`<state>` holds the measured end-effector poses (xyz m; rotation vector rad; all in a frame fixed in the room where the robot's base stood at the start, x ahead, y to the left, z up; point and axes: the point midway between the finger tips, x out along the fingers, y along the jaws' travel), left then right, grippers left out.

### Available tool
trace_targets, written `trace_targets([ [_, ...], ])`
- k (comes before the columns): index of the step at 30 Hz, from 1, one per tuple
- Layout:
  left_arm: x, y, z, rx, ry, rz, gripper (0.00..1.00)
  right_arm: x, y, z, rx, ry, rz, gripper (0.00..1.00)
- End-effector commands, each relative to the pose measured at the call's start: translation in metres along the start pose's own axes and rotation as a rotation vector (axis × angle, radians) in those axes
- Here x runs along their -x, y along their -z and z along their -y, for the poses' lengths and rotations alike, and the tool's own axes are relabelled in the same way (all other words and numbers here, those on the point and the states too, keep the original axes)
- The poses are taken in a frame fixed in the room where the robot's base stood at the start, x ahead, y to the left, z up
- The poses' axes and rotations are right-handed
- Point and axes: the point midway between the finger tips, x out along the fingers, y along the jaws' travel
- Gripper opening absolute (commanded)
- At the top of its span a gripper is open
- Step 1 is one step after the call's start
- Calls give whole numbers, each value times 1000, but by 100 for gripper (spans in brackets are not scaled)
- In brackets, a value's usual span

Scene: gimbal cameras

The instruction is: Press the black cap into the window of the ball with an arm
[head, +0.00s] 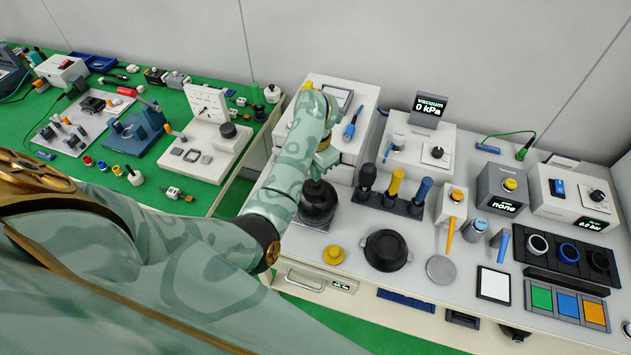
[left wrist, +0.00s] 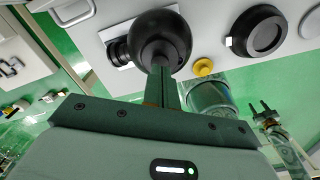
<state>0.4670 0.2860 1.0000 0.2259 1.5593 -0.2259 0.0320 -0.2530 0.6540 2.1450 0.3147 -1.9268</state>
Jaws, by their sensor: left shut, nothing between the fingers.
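The black ball (head: 318,202) stands on a pale plate near the front left of the bench. It also shows in the left wrist view (left wrist: 160,42), with a dark ribbed round part (left wrist: 117,51) at its left side. I cannot tell the cap or the window apart from the black surface. My left gripper (head: 322,168) is over the ball, shut and empty. In the left wrist view its dark fingers point at the ball and overlap its lower edge; contact is unclear. My right gripper (left wrist: 264,108) appears small at the lower right, fingers apart, away from the bench.
A yellow knob (head: 333,255) and a round black dish (head: 386,250) lie right of the ball. A rack with coloured handles (head: 390,203) stands behind them. A white box (head: 335,112) is behind the ball. A green-topped table (head: 225,90) stands left, across a gap.

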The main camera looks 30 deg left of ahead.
Motion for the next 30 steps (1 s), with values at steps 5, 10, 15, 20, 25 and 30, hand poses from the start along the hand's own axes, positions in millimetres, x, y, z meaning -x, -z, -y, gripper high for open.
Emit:
trace_targets([
  [5,-1,0,0,0,0,0,0,-1,0,0,-1,1,0,49],
  [10,-4,0,0,0,0,0,0,-3,0,1,-1,1,0,49],
  [15,-7,0,0,0,0,0,0,-5,-1,1,-1,1,1,49],
  [20,-9,0,0,0,0,0,0,-7,-1,1,-1,1,1,49],
  [25,-12,0,0,0,0,0,0,-9,-2,1,-1,1,2,49],
  [30,-15,0,0,0,0,0,0,-11,-2,1,0,2,2,49],
])
